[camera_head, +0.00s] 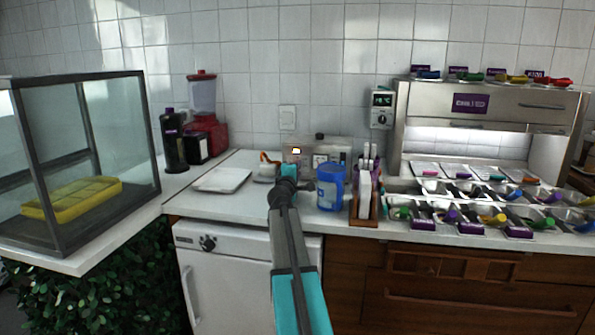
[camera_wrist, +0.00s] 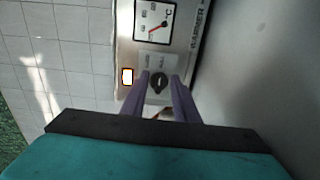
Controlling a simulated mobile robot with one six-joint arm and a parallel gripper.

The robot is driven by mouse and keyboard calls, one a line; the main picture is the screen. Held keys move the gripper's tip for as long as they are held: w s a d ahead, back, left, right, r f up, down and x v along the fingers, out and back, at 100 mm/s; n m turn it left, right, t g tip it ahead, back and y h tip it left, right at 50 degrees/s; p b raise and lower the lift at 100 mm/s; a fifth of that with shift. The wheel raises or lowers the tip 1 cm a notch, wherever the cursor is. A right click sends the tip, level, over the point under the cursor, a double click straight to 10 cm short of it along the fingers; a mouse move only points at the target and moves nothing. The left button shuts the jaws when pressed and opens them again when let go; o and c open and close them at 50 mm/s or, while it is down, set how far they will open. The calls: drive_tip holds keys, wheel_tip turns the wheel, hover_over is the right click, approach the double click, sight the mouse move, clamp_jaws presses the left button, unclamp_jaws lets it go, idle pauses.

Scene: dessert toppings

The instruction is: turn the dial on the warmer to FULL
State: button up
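The warmer (camera_head: 338,153) is a metal box on the back counter, partly hidden behind my arm and a blue tub. In the wrist view its front panel (camera_wrist: 131,50) shows a white gauge with a red needle, a lit orange-white indicator and a small dark dial (camera_wrist: 158,80). The dial has a light mark, but its labels are too small to read. My gripper (camera_wrist: 159,77) is open, its two purple fingers on either side of the dial, with narrow gaps visible. Contact with the panel cannot be told. In the head view my gripper (camera_head: 286,171) is just before the warmer.
The blue tub (camera_head: 331,188) stands close right of my gripper, with a wooden utensil rack (camera_head: 364,205) beyond it. A white tray (camera_head: 222,180) lies left. A glass case (camera_head: 120,130) stands at far left. Topping trays (camera_head: 480,212) fill the right counter.

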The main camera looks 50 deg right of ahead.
drive_tip(key=shift+p+v, duration=0.3)
drive_tip(key=shift+v, duration=6.25)
drive_tip(key=shift+r, duration=0.1)
